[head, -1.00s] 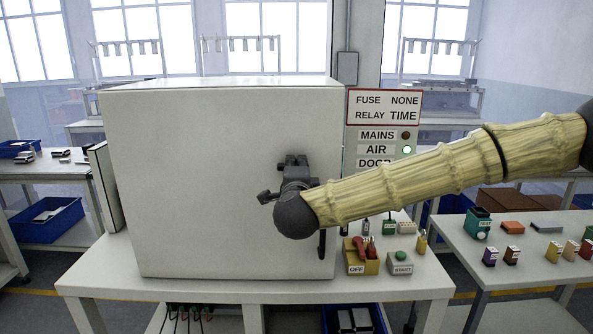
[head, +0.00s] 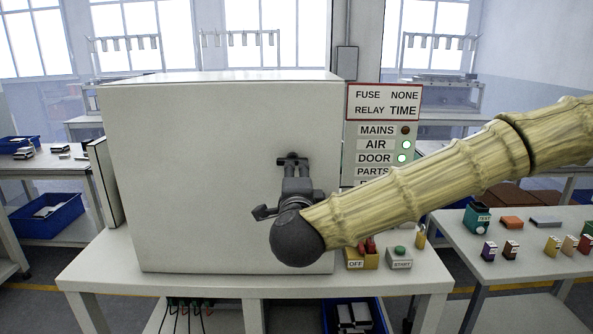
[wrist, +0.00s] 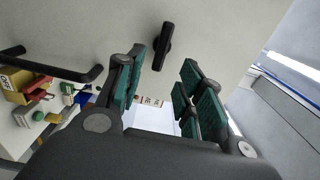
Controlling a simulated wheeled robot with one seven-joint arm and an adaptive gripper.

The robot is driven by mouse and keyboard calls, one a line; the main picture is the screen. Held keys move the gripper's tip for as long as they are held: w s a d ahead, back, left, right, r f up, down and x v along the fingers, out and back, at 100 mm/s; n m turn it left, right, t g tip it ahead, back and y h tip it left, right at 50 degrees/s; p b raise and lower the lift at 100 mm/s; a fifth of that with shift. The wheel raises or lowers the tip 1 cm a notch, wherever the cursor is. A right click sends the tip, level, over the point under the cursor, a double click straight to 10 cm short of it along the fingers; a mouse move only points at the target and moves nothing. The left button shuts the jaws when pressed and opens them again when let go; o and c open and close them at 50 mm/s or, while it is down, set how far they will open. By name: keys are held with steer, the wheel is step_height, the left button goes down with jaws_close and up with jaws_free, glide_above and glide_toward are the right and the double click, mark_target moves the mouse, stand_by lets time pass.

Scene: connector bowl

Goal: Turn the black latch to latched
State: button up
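The black latch (wrist: 163,47) is a short bar on the pale door of the white cabinet (head: 220,180). In the wrist view it stands nearly upright, just beyond and between the fingertips. In the head view a dark piece that looks like the latch (head: 291,157) shows just above the fingers, partly hidden by them. My gripper (wrist: 158,75) is open, with green pads on both sides of an empty gap. It also shows in the head view (head: 295,174), in front of the door's right side. I see no clear contact with the latch.
A black bar handle (wrist: 45,66) stands out from the door near my gripper. A sign panel (head: 384,103) is right of the cabinet; its AIR and DOOR lamps are green. A yellow OFF switch box (head: 356,262) and a START button box (head: 400,259) sit on the table.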

steer(key=shift+s, duration=1.7)
step_height(320, 180, down, 21)
steer(key=s+a+n+g+y, duration=0.1)
steer(key=s+n+g+y, duration=0.1)
steer(key=n+g, duration=0.3)
steer(key=s+d+f+n+g, duration=0.2)
steer(key=s+f+n, duration=0.15)
steer(key=f, duration=0.75)
steer(key=s+d+f+n+g, duration=0.2)
steer(key=s+f, duration=0.3)
steer(key=f, duration=0.6)
steer(key=s+d+f+n+g, duration=0.2)
steer(key=s+d+f, duration=0.2)
steer(key=s+f, duration=0.3)
steer(key=s+d+f+n+g, duration=0.2)
steer(key=s+d+f, duration=0.1)
steer(key=s+f, duration=0.3)
steer(key=s+d+f+n+g+h, duration=0.1)
steer(key=s+d+f+g, duration=0.1)
steer(key=s+d, duration=0.4)
steer(key=s+d+f+n+g+h, duration=0.1)
steer(key=s+d+f+n+g, duration=0.1)
steer(key=s+d+f, duration=0.3)
steer(key=s+d+g, duration=0.1)
steer(key=s, duration=0.3)
steer(key=shift+s, duration=0.3)
